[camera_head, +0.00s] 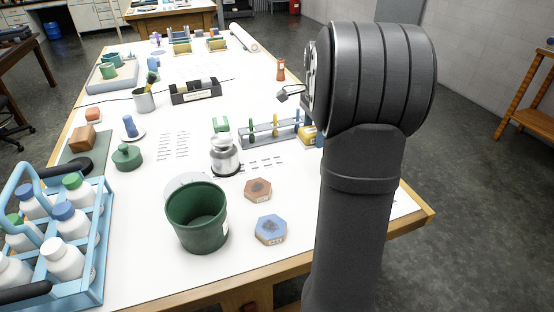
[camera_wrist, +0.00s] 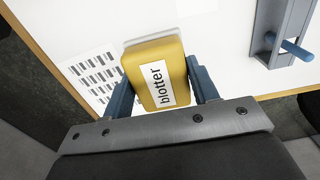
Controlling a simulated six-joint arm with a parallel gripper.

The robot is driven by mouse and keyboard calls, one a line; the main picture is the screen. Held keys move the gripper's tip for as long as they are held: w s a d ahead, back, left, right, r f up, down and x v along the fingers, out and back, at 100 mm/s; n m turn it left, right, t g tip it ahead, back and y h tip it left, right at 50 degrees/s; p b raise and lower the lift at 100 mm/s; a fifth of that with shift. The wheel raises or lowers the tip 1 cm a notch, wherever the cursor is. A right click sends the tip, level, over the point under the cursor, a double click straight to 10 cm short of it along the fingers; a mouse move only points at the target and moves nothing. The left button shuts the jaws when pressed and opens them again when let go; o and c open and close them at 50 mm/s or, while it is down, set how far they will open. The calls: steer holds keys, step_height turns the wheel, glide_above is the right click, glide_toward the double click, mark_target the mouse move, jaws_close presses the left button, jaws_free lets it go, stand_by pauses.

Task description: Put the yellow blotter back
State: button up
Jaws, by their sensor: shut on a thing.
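The yellow blotter (camera_wrist: 152,58), labelled "blotter" on a white tag, sits between the two blue fingers of my gripper (camera_wrist: 160,76) in the wrist view. The fingers are shut on its sides. In the head view a small part of the blotter (camera_head: 307,133) shows just left of my arm, at the right end of the blue-grey tube rack (camera_head: 270,137). My arm hides most of my gripper there. I cannot tell how high the blotter is above the white table (camera_head: 190,135).
The rack (camera_wrist: 278,32) stands right of the blotter in the wrist view; a printed sheet (camera_wrist: 95,78) lies left. A silver-topped jar (camera_head: 224,155), green bin (camera_head: 197,217) and two hexagonal blocks (camera_head: 258,190) stand nearer. A blue bottle crate (camera_head: 90,262) is front left.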

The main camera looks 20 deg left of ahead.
glide_above(277, 161)
step_height(277, 161, down, 7)
steer(key=shift+r, duration=0.1)
steer(key=shift+f, duration=2)
steer(key=shift+f, duration=0.1)
steer(key=o, duration=0.9)
step_height(277, 161, up, 12)
steer(key=shift+r, duration=0.15)
step_height(277, 161, down, 12)
steer(key=shift+f, duration=0.1)
steer(key=shift+r, duration=2)
